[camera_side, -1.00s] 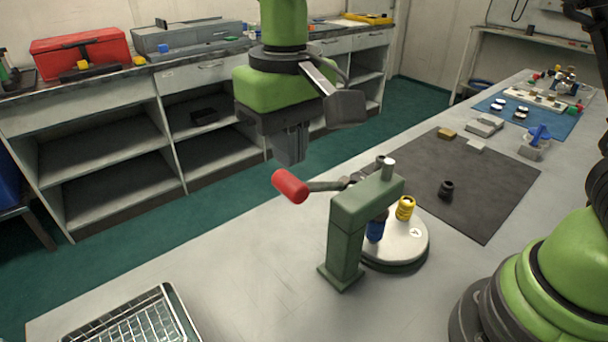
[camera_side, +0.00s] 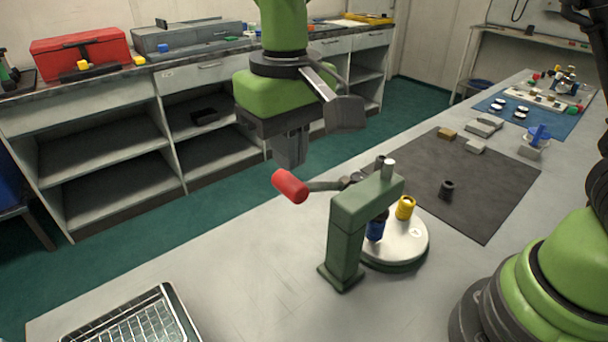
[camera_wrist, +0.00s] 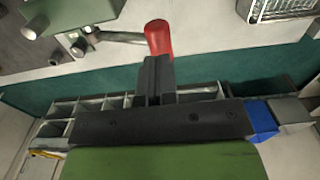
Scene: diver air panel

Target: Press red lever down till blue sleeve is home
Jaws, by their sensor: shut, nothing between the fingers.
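The red lever (camera_side: 290,186) is a red grip on a grey arm at the left of a green press (camera_side: 347,235). The blue sleeve (camera_side: 376,230) stands under the press head on a round white plate (camera_side: 408,246). Its top is partly hidden by the press.
A yellow sleeve (camera_side: 405,208) stands on the same plate. A dark mat (camera_side: 480,190) with a small black part (camera_side: 447,189) lies behind. A wire-grid tray (camera_side: 130,325) is at the front left. The bench left of the press is clear.

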